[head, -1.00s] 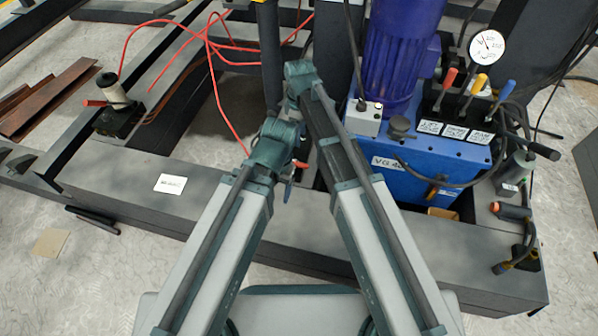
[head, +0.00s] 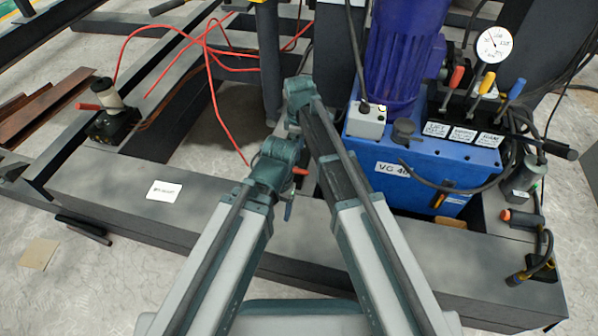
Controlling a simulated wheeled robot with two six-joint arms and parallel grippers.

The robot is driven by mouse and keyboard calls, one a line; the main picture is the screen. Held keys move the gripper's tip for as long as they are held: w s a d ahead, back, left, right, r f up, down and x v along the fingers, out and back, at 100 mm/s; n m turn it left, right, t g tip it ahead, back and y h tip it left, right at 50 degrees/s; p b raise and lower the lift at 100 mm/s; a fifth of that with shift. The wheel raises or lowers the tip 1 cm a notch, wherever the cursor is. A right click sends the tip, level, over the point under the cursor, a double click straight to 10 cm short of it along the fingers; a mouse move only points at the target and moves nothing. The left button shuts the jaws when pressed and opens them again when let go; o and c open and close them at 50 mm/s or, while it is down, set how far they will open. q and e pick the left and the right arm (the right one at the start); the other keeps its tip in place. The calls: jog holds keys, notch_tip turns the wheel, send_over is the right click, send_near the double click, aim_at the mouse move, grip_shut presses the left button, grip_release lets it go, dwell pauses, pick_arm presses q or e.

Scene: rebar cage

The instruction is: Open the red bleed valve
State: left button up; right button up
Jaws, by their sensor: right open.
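A small red lever (head: 299,171) shows between my two forearms, with a bluish piece just below it. I cannot tell for certain that it is the bleed valve, because my arms hide most of what is around it. Another red handle (head: 89,106) sticks out left from a dark block under a pale cylinder (head: 107,94). My right gripper (head: 293,127) is open near the middle of the head view, its fingers largely hidden by the arms. My left arm ends just below and left of it; its fingers cannot be made out.
A blue power unit (head: 400,182) with a purple motor (head: 404,55), several coloured levers and a round gauge (head: 494,44) stands at the right. A thin red hose (head: 213,85) loops over the grey beams. A wide grey beam (head: 110,205) crosses in front.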

aim_at(299, 171)
pick_arm(q)
notch_tip(299, 171, down, 9)
jog(key=b, duration=0.8)
jog(key=shift+f, duration=0.15)
pick_arm(e)
notch_tip(299, 171, down, 9)
jog(key=shift+f, duration=0.15)
grip_shut()
dwell(0.3)
